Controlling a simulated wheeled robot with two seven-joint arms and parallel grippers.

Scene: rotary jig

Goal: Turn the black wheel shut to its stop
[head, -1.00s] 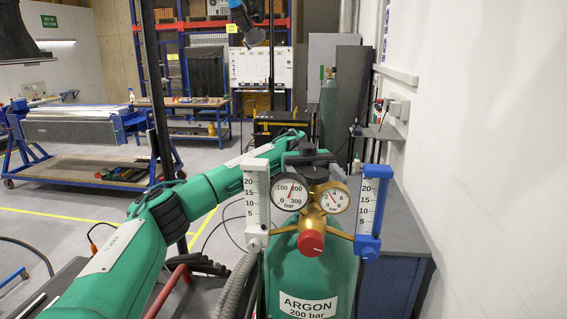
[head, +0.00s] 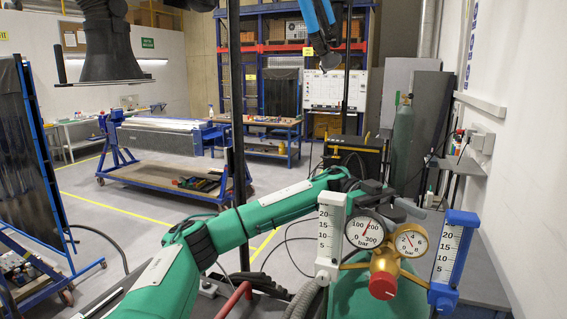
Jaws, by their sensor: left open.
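The black wheel (head: 373,187) shows as a small dark shape at the top of the green gas cylinder (head: 350,300), just behind the gauges. It is partly hidden, and its turn cannot be read. My green left arm reaches in from the left. Its dark left gripper (head: 392,199) is open at the wheel, with its fingers partly hidden behind the gauges. I cannot tell whether they touch the wheel. The brass regulator (head: 384,262) carries a red knob (head: 383,286) and two round gauges in front. My right gripper is not in view.
A white flow meter (head: 329,235) and a blue flow meter (head: 456,250) flank the regulator closely. A white wall stands at the right. A blue trolley table (head: 160,180) and a workbench (head: 265,125) stand farther back, with open floor between.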

